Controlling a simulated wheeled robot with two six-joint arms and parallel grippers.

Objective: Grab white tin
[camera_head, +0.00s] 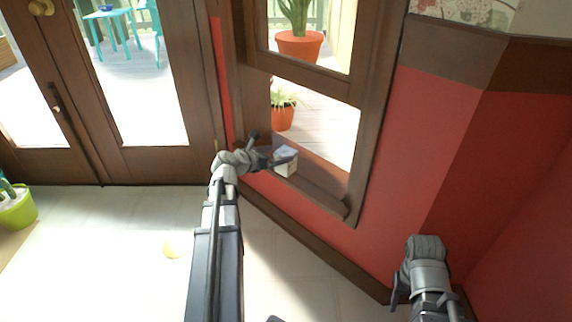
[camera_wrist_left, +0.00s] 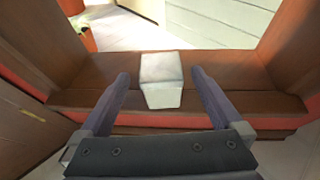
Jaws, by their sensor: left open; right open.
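The white tin (camera_head: 287,161) is a small box-like block on the brown window sill (camera_head: 318,184). In the left wrist view the tin (camera_wrist_left: 161,80) sits upright on the sill, between the two fingers of my left gripper (camera_wrist_left: 160,82). The fingers are apart, with a gap on each side of the tin. In the head view my left gripper (camera_head: 268,148) reaches to the sill from the left, one finger in front of the tin's left side. My right gripper (camera_head: 402,292) hangs at the lower right, far from the tin; its fingers are mostly hidden.
The window frame (camera_head: 381,110) rises on the right of the sill, with a red wall (camera_head: 430,140) beyond. Outside stand potted plants in orange pots (camera_head: 299,46). A brown glazed door (camera_head: 170,164) is at the left. The pale floor (camera_head: 100,225) below is mostly clear.

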